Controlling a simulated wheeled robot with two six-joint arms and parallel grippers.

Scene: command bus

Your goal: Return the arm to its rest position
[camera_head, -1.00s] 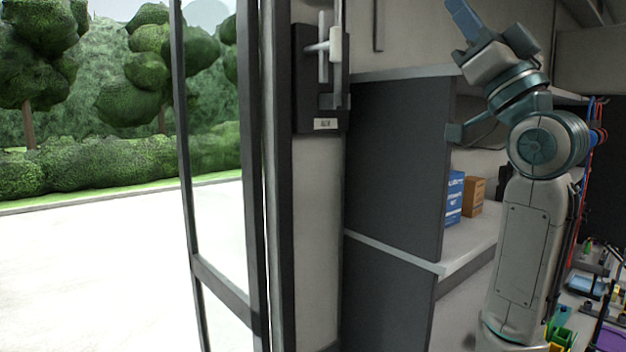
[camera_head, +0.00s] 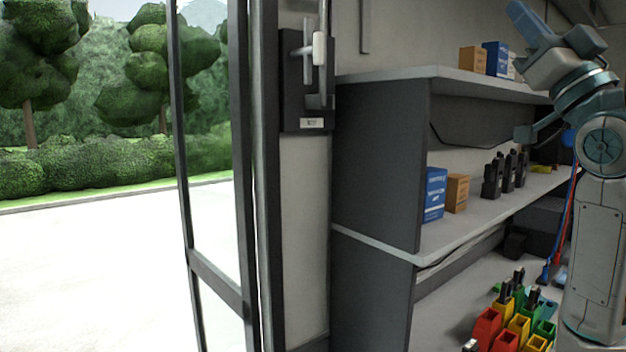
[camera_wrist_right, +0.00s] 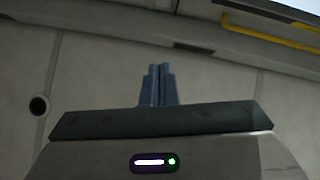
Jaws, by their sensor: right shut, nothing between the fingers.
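My right arm stands at the right side of the head view, bent at the elbow. Its right gripper (camera_head: 524,20) is raised high, its blue fingers pointing up and to the left. In the right wrist view the two fingers of the right gripper (camera_wrist_right: 157,80) are together with nothing between them. Behind them is a pale panelled surface. The gripper touches nothing that I can see. My left gripper is not in view.
A grey shelf unit (camera_head: 380,165) stands beside the arm. It holds blue box (camera_head: 434,194), brown box (camera_head: 456,192) and black radios (camera_head: 507,172). Coloured bins (camera_head: 515,325) sit lower right. An open glazed door (camera_head: 215,285) is at left. A yellow rail (camera_wrist_right: 268,37) runs overhead.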

